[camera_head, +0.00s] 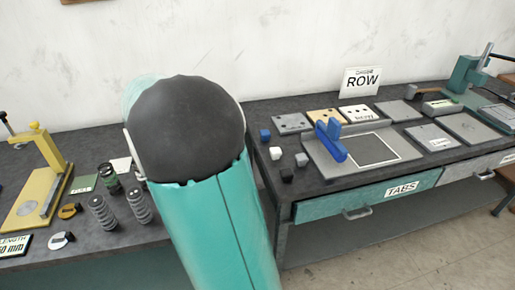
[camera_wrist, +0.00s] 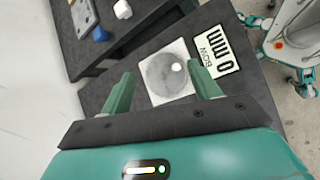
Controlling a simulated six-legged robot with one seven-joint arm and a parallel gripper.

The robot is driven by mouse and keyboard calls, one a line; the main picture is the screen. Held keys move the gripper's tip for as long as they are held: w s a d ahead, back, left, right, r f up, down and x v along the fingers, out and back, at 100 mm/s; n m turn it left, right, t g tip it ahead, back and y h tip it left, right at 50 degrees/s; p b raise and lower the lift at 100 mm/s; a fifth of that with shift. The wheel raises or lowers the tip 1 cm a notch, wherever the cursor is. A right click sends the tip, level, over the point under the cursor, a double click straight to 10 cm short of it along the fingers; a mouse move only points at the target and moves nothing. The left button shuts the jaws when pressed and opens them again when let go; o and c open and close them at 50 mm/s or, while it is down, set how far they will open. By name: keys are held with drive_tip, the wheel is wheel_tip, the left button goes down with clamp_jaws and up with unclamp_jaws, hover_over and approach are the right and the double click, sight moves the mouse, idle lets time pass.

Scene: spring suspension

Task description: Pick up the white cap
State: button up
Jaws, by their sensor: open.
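In the head view my arm hides my gripper. A white-and-black piece (camera_head: 61,240) lies at the left bench's front; I cannot tell if it is a cap.
The right bench holds small cubes (camera_head: 301,160), a blue clamp (camera_head: 330,143) and plates. A printed sign (camera_wrist: 223,55) lies beside the pale plate.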

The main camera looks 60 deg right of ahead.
sight(280, 152)
drive_tip(key=s+d+f+n+g, duration=0.1)
drive_tip(key=s+d+f+g, duration=0.1)
drive_tip(key=d+f, duration=0.2)
drive_tip(key=s+d+f+n+g+h, duration=0.1)
drive_tip(key=s+d+f, duration=0.2)
drive_tip(key=d, duration=0.8)
drive_tip(key=s+d+f+n+g+h, duration=0.1)
drive_tip(key=s+d+f+g, duration=0.1)
drive_tip(key=d+f, duration=0.3)
drive_tip(key=shift+s+d+n+g, duration=0.15)
drive_tip(key=shift+s+d, duration=0.1)
drive_tip(key=shift+d, duration=0.5)
drive_tip(key=shift+s+d+n+g, duration=0.15)
drive_tip(key=shift+s+d, duration=0.05)
drive_tip(key=shift+d, duration=0.55)
drive_tip(key=shift+x, duration=3.15)
drive_tip(key=shift+w+d+f, duration=0.1)
drive_tip(key=shift+w, duration=0.05)
drive_tip(key=shift+c, duration=0.2)
drive_tip(key=c, duration=1)
